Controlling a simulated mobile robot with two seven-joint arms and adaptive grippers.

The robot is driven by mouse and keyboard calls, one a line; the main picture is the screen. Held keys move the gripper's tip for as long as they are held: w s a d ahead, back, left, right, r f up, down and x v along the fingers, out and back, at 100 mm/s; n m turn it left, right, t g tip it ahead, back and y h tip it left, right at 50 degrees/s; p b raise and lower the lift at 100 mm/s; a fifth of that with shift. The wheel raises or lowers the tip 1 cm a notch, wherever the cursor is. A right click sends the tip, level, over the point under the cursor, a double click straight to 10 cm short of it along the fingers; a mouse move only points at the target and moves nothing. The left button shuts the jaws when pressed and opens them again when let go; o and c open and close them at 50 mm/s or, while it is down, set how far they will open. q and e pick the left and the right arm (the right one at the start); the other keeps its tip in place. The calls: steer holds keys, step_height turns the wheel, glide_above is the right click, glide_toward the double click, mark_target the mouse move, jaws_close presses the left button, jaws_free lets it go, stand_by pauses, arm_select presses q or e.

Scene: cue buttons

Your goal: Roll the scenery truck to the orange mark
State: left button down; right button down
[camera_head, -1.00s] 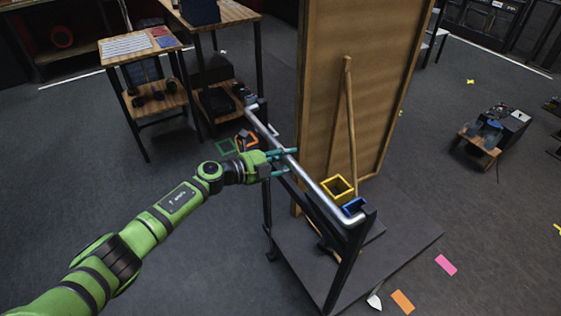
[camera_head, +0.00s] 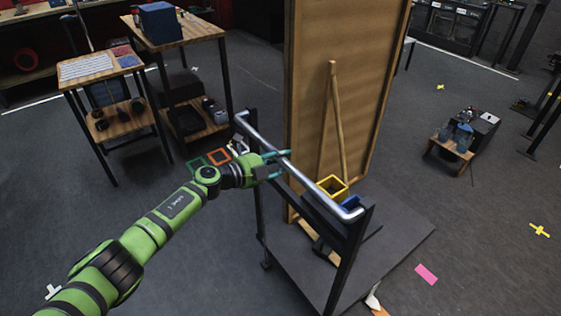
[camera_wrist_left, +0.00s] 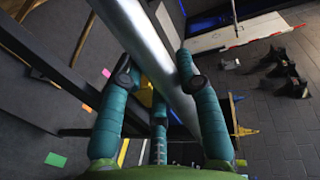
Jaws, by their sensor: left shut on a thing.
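The scenery truck is a dark wheeled platform (camera_head: 395,240) carrying a tall wooden flat (camera_head: 343,40) with a diagonal brace. A silver push bar (camera_head: 322,188) runs along its near side. My left gripper (camera_head: 280,164) is shut around this bar, at about its middle. In the left wrist view, the teal fingers (camera_wrist_left: 155,85) sit on both sides of the bar (camera_wrist_left: 150,45). An orange floor mark (camera_head: 379,312) shows only as a sliver at the bottom edge, beside the platform's near corner. An orange patch (camera_wrist_left: 87,108) shows in the left wrist view. My right gripper is out of view.
A pink mark (camera_head: 427,273) lies right of the platform, and a yellow cross (camera_head: 539,230) farther right. Tables (camera_head: 100,70) stand at the back left. A low wooden stand (camera_head: 450,148) is at right. Open floor lies between it and the truck.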

arm_select(q)
steer(key=c, duration=0.8)
jaws_free()
steer(key=shift+d, duration=0.1)
steer(key=shift+c, duration=0.2)
steer(key=v, duration=1.2)
steer(key=shift+w+r, duration=0.1)
